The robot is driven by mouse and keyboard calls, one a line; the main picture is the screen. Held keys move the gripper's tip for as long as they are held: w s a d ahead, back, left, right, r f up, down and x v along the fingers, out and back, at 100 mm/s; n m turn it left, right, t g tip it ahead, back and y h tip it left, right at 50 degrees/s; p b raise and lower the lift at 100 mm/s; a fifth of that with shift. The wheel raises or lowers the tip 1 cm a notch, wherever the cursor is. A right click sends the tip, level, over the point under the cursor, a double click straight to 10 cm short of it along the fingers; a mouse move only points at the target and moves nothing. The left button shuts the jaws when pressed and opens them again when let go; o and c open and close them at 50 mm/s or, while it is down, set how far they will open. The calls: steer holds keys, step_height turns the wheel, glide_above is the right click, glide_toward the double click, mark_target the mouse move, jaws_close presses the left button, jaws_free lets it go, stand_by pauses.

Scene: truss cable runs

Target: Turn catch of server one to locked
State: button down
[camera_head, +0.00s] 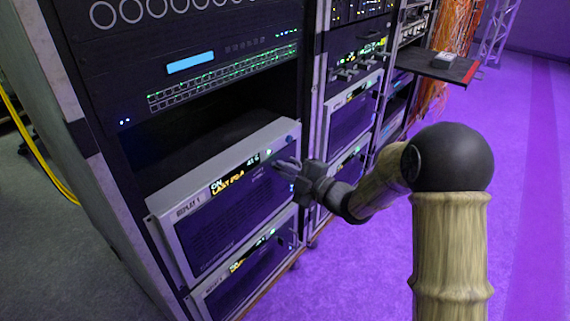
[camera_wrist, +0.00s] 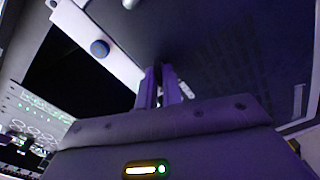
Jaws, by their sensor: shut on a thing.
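Server one (camera_head: 222,225) is the pale-framed unit in the rack with a "REPLAY 1" label and a lit display (camera_head: 235,175). Its dark front panel fills much of the wrist view (camera_wrist: 225,65). My gripper (camera_head: 284,166) is at the right part of that front, below a round blue knob (camera_head: 289,138). In the wrist view my gripper's fingers (camera_wrist: 158,88) are close together against the panel, apart from the blue knob (camera_wrist: 99,48). They are shut on a small part, which I take to be the catch; the fingers hide it, so its angle cannot be told.
A similar unit (camera_head: 250,275) sits directly below server one. An open dark slot (camera_head: 200,135) is above it. More racks stand to the right, with a pull-out shelf (camera_head: 437,66). The purple floor (camera_head: 360,280) in front is clear. A yellow cable (camera_head: 35,150) hangs at the left.

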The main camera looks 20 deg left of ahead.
steer(key=shift+m+p, duration=5.45)
steer(key=shift+m, duration=1.15)
steer(key=c, duration=1.6)
jaws_free()
steer(key=shift+o, duration=0.2)
steer(key=shift+d, duration=0.15)
